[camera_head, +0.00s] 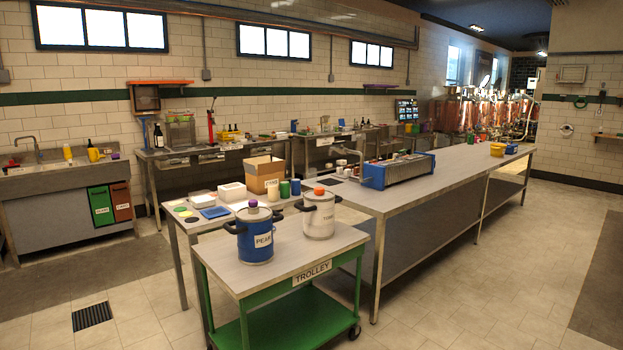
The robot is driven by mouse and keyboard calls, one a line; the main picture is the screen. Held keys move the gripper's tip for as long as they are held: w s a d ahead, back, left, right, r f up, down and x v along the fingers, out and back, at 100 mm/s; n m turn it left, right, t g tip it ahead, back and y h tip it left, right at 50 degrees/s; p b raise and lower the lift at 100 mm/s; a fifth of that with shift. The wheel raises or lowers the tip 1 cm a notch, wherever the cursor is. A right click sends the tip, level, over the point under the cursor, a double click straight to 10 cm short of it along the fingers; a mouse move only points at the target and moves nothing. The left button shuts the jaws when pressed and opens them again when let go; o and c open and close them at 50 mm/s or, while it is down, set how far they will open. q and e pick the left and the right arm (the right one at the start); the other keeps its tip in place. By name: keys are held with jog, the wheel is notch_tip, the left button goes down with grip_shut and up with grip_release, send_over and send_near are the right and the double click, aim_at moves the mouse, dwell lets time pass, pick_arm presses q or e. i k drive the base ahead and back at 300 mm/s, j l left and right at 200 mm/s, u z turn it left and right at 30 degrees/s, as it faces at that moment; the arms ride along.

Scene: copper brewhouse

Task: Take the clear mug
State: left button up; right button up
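I cannot pick out a clear mug in this view. Small items stand on the far wall benches, but they are too small to tell apart. A yellow jug-like vessel (93,154) stands by the sink at the left. White and green cylinders (285,188) stand by the cardboard box on the small table. Neither of my grippers is in view.
The green trolley (285,262) in front holds a blue pot (256,243) labelled PEAR and a white pot (318,217). Behind are a cardboard box (264,177) and a long steel table (450,172) with a blue-ended machine (398,170). Floor at right is clear.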

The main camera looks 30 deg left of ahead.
aim_at(312, 177)
jog(key=i+j+u, duration=0.1)
jog(key=j, duration=0.15)
jog(key=i+j+u, duration=0.1)
jog(key=j, duration=0.15)
jog(key=i+j+u, duration=0.2)
jog(key=j+u, duration=0.25)
jog(key=i+j+u, duration=0.35)
jog(key=j+u, duration=0.15)
jog(key=i+j+u, duration=0.55)
jog(key=i+u, duration=0.15)
jog(key=u, duration=0.25)
jog(key=i+u, duration=0.3)
jog(key=i, duration=3.6)
jog(key=i+l+z, duration=0.1)
jog(key=i+z, duration=0.2)
jog(key=i, duration=0.2)
jog(key=i+z, duration=0.3)
jog(key=i, duration=0.15)
jog(key=i+j+z, duration=0.2)
jog(key=i+z, duration=0.15)
jog(key=i+j+z, duration=0.3)
jog(key=i, duration=0.3)
jog(key=i+l+z, duration=0.3)
jog(key=z, duration=0.15)
jog(key=i+l+z, duration=0.1)
jog(key=i+z, duration=0.75)
jog(key=i+j+z, duration=0.2)
jog(key=i+z, duration=0.25)
jog(key=i, duration=0.05)
